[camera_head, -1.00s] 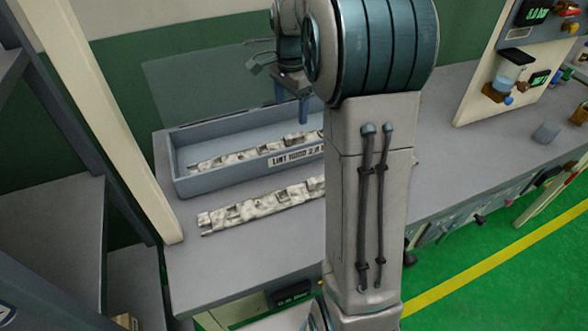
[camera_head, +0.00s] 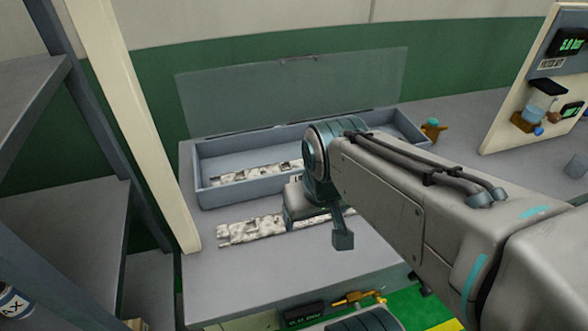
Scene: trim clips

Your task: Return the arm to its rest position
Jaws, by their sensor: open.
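My arm reaches in from the right and folds at a teal joint above the bench. My gripper (camera_head: 318,215) is partly hidden behind that joint, over the front trim strip, pointing down toward the bench. It is open, and I see nothing held in it, though its fingertips are not clear. A mottled white trim strip (camera_head: 240,232) lies on the bench in front of the tray, its right part covered by my gripper. Another such strip (camera_head: 245,174) lies inside the long blue-grey tray (camera_head: 202,170).
A clear panel (camera_head: 290,90) stands up behind the tray. A small brown and teal item (camera_head: 433,130) sits at its right end. A dark shelf rack (camera_head: 75,195) and a cream post (camera_head: 135,120) are at the left. A panel with gauges (camera_head: 550,80) stands at the right.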

